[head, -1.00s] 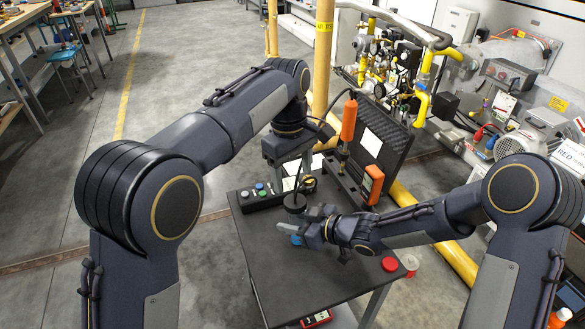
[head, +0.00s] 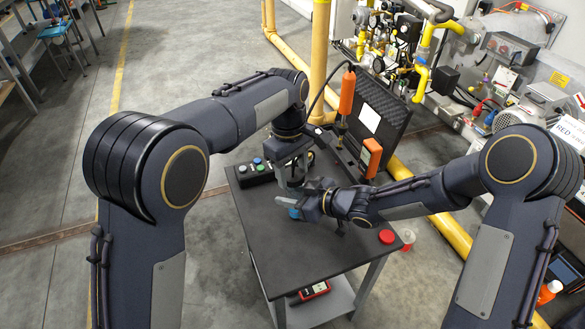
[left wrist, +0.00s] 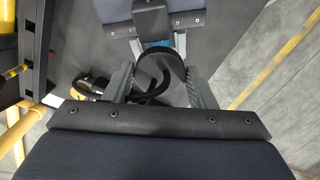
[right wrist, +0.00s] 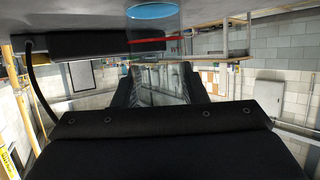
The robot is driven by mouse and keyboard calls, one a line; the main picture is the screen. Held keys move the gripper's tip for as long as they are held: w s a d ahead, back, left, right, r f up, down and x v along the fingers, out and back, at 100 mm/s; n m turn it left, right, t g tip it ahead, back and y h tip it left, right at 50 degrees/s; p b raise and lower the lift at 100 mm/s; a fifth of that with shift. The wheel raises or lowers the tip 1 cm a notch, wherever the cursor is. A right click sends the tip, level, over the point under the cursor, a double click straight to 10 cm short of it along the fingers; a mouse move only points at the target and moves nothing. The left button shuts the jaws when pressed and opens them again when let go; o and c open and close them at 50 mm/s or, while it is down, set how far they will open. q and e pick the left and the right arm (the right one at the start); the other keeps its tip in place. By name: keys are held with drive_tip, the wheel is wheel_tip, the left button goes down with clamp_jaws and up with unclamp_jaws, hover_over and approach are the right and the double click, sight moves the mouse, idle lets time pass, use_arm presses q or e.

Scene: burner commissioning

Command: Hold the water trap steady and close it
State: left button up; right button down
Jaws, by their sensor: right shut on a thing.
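The water trap, a clear bowl with a blue base (head: 294,213), stands upright on the black table top (head: 300,255). In the right wrist view its clear wall (right wrist: 160,60) is between my right fingers, with a red line and its blue base (right wrist: 152,11) above. My right gripper (head: 305,203) is shut on the bowl from the side. In the left wrist view the trap's round black top (left wrist: 160,68) lies between my left fingers. My left gripper (left wrist: 162,85) is open around it, pointing down; whether a finger touches is unclear. In the head view the left gripper (head: 288,183) largely hides the top.
A button box (head: 255,172) stands at the left back of the table. An orange-handled tool (head: 347,92), an orange device (head: 370,157) and an open black case (head: 385,115) are behind. A red cap (head: 387,237) lies right. The front table area is clear.

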use_arm(q)
drive_tip(key=c, duration=0.6)
drive_tip(key=m, duration=0.3)
drive_tip(key=o, duration=1.1)
drive_tip(key=shift+c, duration=0.2)
drive_tip(key=shift+a+r, duration=0.1)
drive_tip(key=shift+r, duration=2.15)
drive_tip(key=shift+r+m, duration=0.1)
drive_tip(key=shift+m, duration=0.2)
drive_tip(key=shift+c, duration=0.3)
drive_tip(key=shift+w+r, duration=0.1)
drive_tip(key=shift+r, duration=0.55)
drive_tip(key=shift+a+r+m, duration=0.15)
drive_tip(key=shift+r+m, duration=0.35)
drive_tip(key=shift+r, duration=0.5)
